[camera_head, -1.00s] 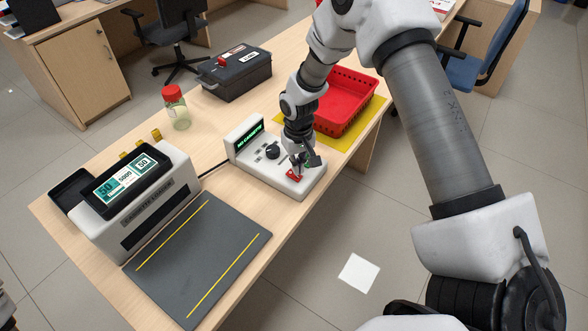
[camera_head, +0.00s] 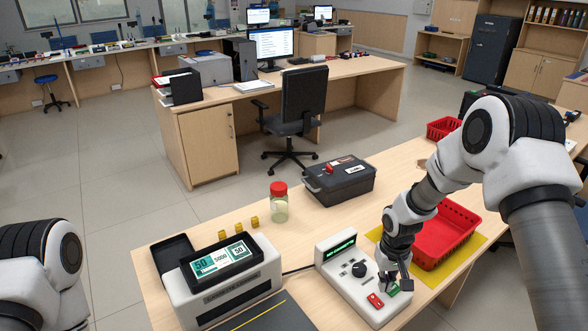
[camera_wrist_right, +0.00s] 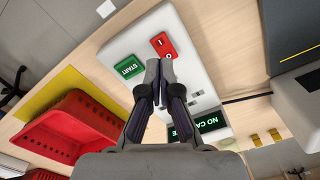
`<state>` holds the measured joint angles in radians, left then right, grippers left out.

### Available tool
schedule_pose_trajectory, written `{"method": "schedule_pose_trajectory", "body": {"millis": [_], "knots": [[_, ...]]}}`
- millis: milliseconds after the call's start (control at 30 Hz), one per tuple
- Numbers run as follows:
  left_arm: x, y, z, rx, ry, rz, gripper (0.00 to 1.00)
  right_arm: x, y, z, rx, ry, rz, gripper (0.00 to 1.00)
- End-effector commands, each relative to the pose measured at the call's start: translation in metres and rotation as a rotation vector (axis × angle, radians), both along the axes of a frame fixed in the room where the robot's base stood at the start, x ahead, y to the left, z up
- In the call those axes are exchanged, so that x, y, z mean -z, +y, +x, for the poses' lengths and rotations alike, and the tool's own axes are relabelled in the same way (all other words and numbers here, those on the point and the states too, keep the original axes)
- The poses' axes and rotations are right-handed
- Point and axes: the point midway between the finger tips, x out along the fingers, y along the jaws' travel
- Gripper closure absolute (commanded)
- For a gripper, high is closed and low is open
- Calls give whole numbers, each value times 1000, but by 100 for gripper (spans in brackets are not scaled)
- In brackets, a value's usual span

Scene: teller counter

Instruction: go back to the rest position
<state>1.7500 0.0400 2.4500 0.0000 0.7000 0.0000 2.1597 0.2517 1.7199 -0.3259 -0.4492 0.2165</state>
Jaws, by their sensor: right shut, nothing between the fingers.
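My right gripper (camera_head: 394,282) is over the front part of the white control box (camera_head: 336,268). Its fingers are shut and empty. In the right wrist view the fingertips (camera_wrist_right: 159,66) appear between the green START button (camera_wrist_right: 127,67) and the red switch (camera_wrist_right: 163,46); I cannot tell how far above the panel they are. The red switch (camera_head: 375,300) is uncovered in the head view. The box's display (camera_wrist_right: 209,123) is lit, its text partly hidden by the gripper. Part of my left arm shows at the head view's left edge; its gripper is out of view.
A red basket (camera_head: 445,238) on a yellow mat (camera_head: 473,247) stands just right of my right arm. A dark case (camera_head: 340,184), a red-lidded jar (camera_head: 279,205) and a counting machine (camera_head: 222,290) also stand on the counter. Bare wood lies between jar and box.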

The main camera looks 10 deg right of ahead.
Motion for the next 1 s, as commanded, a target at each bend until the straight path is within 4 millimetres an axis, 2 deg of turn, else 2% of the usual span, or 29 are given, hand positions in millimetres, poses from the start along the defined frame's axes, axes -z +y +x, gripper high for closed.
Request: {"method": "schedule_pose_trajectory", "body": {"millis": [67, 167, 267, 300, 367, 400, 467, 500, 533, 600, 733, 800, 1000], "knots": [[0, 0, 0, 0, 0, 0, 13, 16, 2, -10, -6, 34, -4, 100], [0, 0, 0, 0, 0, 0, 13, 52, 13, -49, -34, 142, -11, 100], [0, 0, 0, 0, 0, 0, 13, 93, 35, -120, -53, 279, 4, 100], [0, 0, 0, 0, 0, 0, 13, 109, 46, -153, -60, 316, 18, 100], [0, 0, 0, 0, 0, 0, 13, 128, 63, -203, -65, 353, 39, 100], [0, 0, 0, 0, 0, 0, 13, 137, 73, -238, -68, 363, 51, 100], [0, 0, 0, 0, 0, 0, 13, 143, 86, -288, -68, 351, 62, 100], [0, 0, 0, 0, 0, 0, 13, 141, 90, -307, -65, 311, 57, 100], [0, 0, 0, 0, 0, 0, 13, 138, 91, -314, -65, 275, 52, 100], [0, 0, 0, 0, 0, 0, 13, 130, 89, -313, -66, 171, 33, 100], [0, 0, 0, 0, 0, 0, 13, 129, 85, -288, -79, 21, 7, 100], [0, 0, 0, 0, 0, 0, 13, 129, 85, -282, -88, -5, 6, 100], [0, 0, 0, 0, 0, 0, 13, 129, 85, -282, -93, -5, 7, 100]]}}
